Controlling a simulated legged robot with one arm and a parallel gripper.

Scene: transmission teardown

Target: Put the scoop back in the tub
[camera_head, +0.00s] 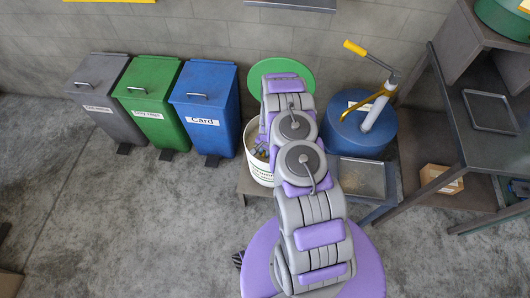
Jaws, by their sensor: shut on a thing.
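A white tub (258,163) with dark lettering stands just left of my arm, partly covered by it. Its open top shows some brownish contents, too small to make out. A round green lid (297,67) is raised behind it. My arm reaches away over the tub's right side. I cannot make out the scoop.
Grey (97,90), green (150,100) and blue (204,105) bins stand left of the tub. A blue drum (350,133) with a yellow-handled pump (378,107) stands right, behind a shallow tray (362,180). A dark bench (465,120) is farther right.

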